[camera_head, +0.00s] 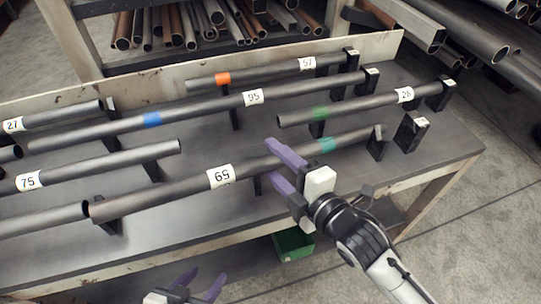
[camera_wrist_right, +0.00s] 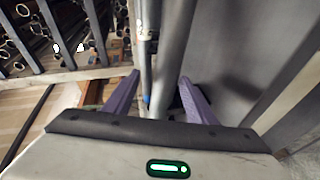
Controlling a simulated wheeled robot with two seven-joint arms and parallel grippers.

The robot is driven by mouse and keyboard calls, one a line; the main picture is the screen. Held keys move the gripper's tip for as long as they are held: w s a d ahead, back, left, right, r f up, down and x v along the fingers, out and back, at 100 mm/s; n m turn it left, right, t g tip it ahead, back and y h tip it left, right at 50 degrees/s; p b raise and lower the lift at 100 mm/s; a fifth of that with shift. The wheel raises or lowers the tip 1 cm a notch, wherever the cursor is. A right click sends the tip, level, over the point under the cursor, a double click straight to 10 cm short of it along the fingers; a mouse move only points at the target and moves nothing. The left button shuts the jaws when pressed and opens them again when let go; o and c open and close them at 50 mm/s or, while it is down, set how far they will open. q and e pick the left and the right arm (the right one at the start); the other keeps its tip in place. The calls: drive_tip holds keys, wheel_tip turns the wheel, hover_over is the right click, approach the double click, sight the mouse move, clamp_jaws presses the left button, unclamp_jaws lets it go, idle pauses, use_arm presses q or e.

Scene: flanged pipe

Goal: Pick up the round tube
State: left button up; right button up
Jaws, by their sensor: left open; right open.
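Several grey round tubes lie on black holders on a bench. The tube labelled 69 (camera_head: 180,187) has a teal band near its right end. In the head view my right gripper (camera_head: 269,160) is open, its purple fingers on either side of this tube; contact cannot be told. In the right wrist view, a wide grey tube (camera_wrist_right: 172,40) runs between the open fingers (camera_wrist_right: 160,85), beside a thinner labelled tube (camera_wrist_right: 144,55) with a blue band. My left gripper (camera_head: 198,285) is open and empty at the bottom edge, in front of the bench.
A bare holder (camera_head: 411,132) stands at the right. A rack of pipes (camera_head: 200,25) is behind. A green bin (camera_head: 293,244) sits below the bench.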

drive_tip(key=shift+f+x, duration=0.2)
drive_tip(key=shift+x, duration=1.35)
drive_tip(key=shift+f+x, duration=0.2)
drive_tip(key=shift+x, duration=1.35)
drive_tip(key=shift+s, duration=0.1)
clamp_jaws()
drive_tip(key=shift+r, duration=0.25)
